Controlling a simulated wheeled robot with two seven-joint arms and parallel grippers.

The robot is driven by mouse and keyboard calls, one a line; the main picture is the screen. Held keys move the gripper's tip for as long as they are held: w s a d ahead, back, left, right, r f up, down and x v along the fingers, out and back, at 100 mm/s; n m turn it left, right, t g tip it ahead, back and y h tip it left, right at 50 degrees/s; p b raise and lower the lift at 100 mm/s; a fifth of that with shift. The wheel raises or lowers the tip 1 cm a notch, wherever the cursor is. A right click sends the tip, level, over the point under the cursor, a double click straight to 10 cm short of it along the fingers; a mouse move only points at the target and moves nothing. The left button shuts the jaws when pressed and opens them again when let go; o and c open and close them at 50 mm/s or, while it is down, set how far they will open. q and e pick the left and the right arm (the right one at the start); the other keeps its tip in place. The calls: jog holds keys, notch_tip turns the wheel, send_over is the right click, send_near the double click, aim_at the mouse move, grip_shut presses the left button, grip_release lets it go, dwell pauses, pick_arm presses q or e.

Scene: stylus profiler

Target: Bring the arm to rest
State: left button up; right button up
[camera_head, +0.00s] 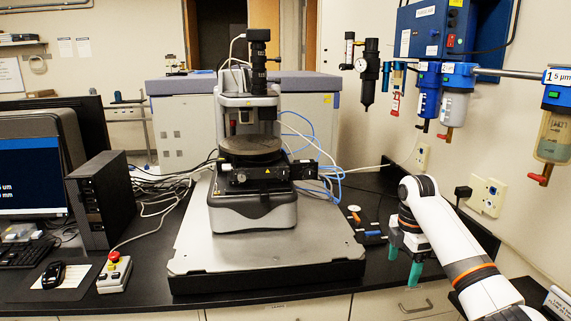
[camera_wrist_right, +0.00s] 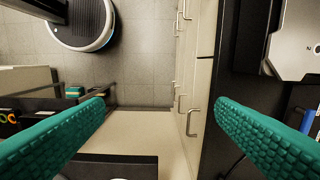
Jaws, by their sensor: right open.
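My right arm (camera_head: 447,235) comes in from the lower right in the head view. Its gripper (camera_head: 403,264) has teal fingers that point down at the bench's right front part, right of the profiler's platform. In the right wrist view the gripper (camera_wrist_right: 160,108) is open, with nothing between its two ribbed fingers. The stylus profiler (camera_head: 254,213) stands upright on a grey platform (camera_head: 195,240), apart from the gripper. My left gripper is not in view.
Small tools (camera_head: 368,233) lie on the black bench just left of the gripper. Cream drawers with handles (camera_wrist_right: 192,122) run below the bench edge. Filters (camera_head: 457,98) hang on the right wall above the arm. A control box (camera_head: 114,274) stands at the left front.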

jog(key=s+f+m, duration=0.3)
jog(key=s+f, duration=0.2)
jog(key=f, duration=0.9)
jog(key=s+a+f+m, duration=0.1)
jog(key=s+f+m, duration=0.3)
jog(key=f, duration=1)
jog(key=s+f+m, duration=0.2)
jog(key=s+f, duration=0.5)
jog(key=f, duration=0.8)
jog(key=s+a+f+m+t, duration=0.1)
jog(key=s+f+m, duration=0.1)
jog(key=s+f, duration=0.65)
jog(key=s+a+f+m, duration=0.1)
jog(key=s+f+m, duration=0.35)
jog(key=s, duration=0.75)
jog(key=s+f+m, duration=0.1)
jog(key=s+f, duration=0.1)
jog(key=s, duration=0.9)
jog(key=s+a+f+m, duration=0.1)
jog(key=s+f, duration=0.2)
jog(key=s, duration=0.8)
jog(key=shift+a+f, duration=0.25)
jog(key=shift+a, duration=0.05)
